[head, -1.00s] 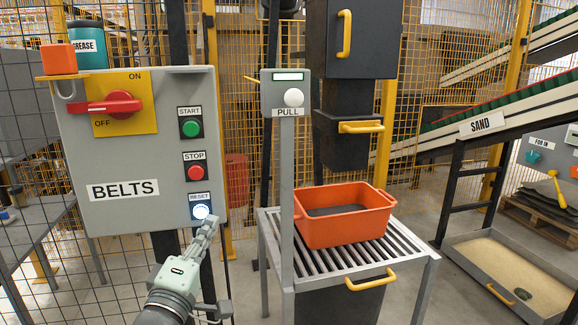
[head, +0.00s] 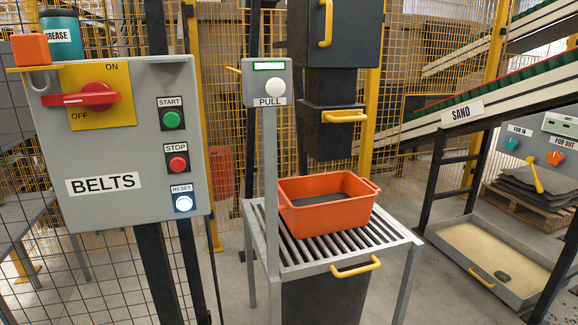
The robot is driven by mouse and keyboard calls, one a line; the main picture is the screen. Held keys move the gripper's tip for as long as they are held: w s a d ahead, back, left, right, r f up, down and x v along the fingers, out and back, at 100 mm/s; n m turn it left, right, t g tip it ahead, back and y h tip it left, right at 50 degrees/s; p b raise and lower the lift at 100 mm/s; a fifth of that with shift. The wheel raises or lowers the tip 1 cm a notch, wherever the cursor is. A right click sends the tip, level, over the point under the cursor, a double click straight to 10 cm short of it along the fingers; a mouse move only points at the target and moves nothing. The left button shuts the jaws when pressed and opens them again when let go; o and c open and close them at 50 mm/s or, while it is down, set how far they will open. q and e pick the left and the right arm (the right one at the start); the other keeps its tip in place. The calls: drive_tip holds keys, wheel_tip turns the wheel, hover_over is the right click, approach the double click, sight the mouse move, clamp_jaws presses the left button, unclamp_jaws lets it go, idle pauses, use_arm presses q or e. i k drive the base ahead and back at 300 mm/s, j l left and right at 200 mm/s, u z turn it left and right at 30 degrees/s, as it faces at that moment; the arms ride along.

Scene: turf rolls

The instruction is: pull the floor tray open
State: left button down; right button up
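The floor tray (head: 450,225) is a shallow grey tray of sand on the floor at the right, under the sand conveyor. Its yellow handle (head: 481,278) is on its near side. Neither of my grippers is in view.
A slatted stand (head: 408,238) with an orange bin (head: 330,213) and its own yellow handle (head: 357,267) stands left of the tray. The BELTS panel (head: 110,140) is at the left. Black conveyor legs (head: 432,185) rise beside the tray. Clear floor lies between stand and tray.

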sight(479, 247)
drive_tip(key=z, duration=1.3)
drive_tip(key=i+l+u, duration=0.1)
drive_tip(key=i+l, duration=0.25)
drive_tip(key=i+l+u, duration=0.15)
drive_tip(key=i+l, duration=0.25)
drive_tip(key=i+l+u, duration=0.1)
drive_tip(key=i+l, duration=0.2)
drive_tip(key=l, duration=0.15)
drive_tip(key=i+l+u, duration=0.15)
drive_tip(key=i+l, duration=0.2)
drive_tip(key=l, duration=0.15)
